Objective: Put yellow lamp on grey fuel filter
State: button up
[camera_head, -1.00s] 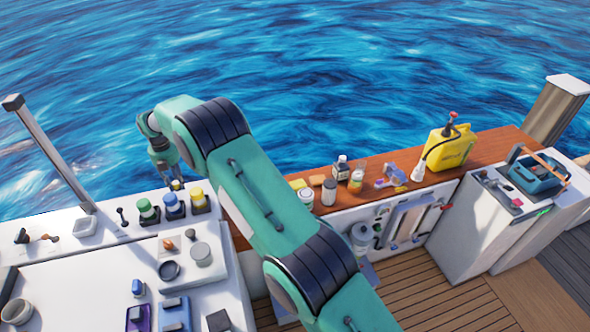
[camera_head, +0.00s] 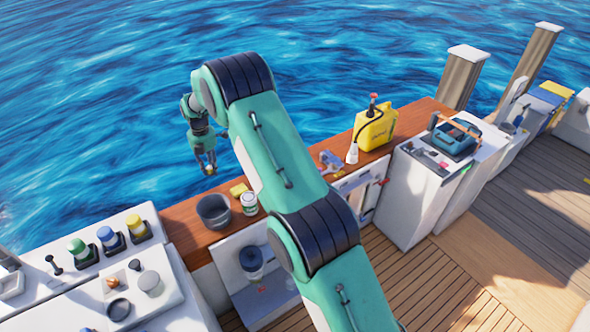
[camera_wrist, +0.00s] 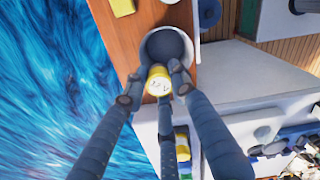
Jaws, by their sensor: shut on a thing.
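The yellow lamp (camera_wrist: 158,80), a round yellow piece with "12 V" on its face, is between the fingers of my gripper (camera_wrist: 158,88), which is shut on it. In the head view my gripper (camera_head: 208,166) holds the lamp (camera_head: 211,170) up against the water, beyond the wooden ledge. In the wrist view a dark grey round pot (camera_wrist: 167,48) shows behind the lamp; it stands on the ledge in the head view (camera_head: 213,211). A grey cylinder (camera_head: 150,284) on the white counter may be the fuel filter; I cannot tell for sure.
Green (camera_head: 77,248), blue (camera_head: 107,238) and yellow (camera_head: 137,229) capped pieces stand in dark holders on the white counter. A white jar (camera_head: 249,203) stands beside the pot. A yellow can (camera_head: 374,127) is farther right. My arm hides part of the ledge.

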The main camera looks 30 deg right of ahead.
jog(key=s+d+m, duration=0.2)
jog(key=s+d, duration=0.4)
jog(key=d, duration=0.6)
jog(key=s+d+m, duration=0.1)
jog(key=s+d, duration=0.4)
jog(key=d, duration=0.6)
jog(key=s+d+m, duration=0.2)
jog(key=s+d, duration=0.4)
jog(key=d, duration=0.6)
notch_tip(320, 180, down, 12)
jog(key=shift+w+a, duration=0.35)
jog(key=shift+w, duration=0.05)
jog(key=shift+r, duration=0.1)
jog(key=shift+w+d, duration=0.1)
jog(key=shift+w, duration=0.1)
jog(key=w+d, duration=0.2)
jog(key=w, duration=0.2)
jog(key=w+d+f, duration=0.1)
jog(key=w+d, duration=0.1)
jog(key=w, duration=0.3)
jog(key=w+d, duration=0.2)
jog(key=w, duration=0.3)
jog(key=shift+w+d+f+p, duration=0.1)
jog(key=shift+d+f+p, duration=0.15)
jog(key=shift+p, duration=0.15)
jog(key=shift+f, duration=1.75)
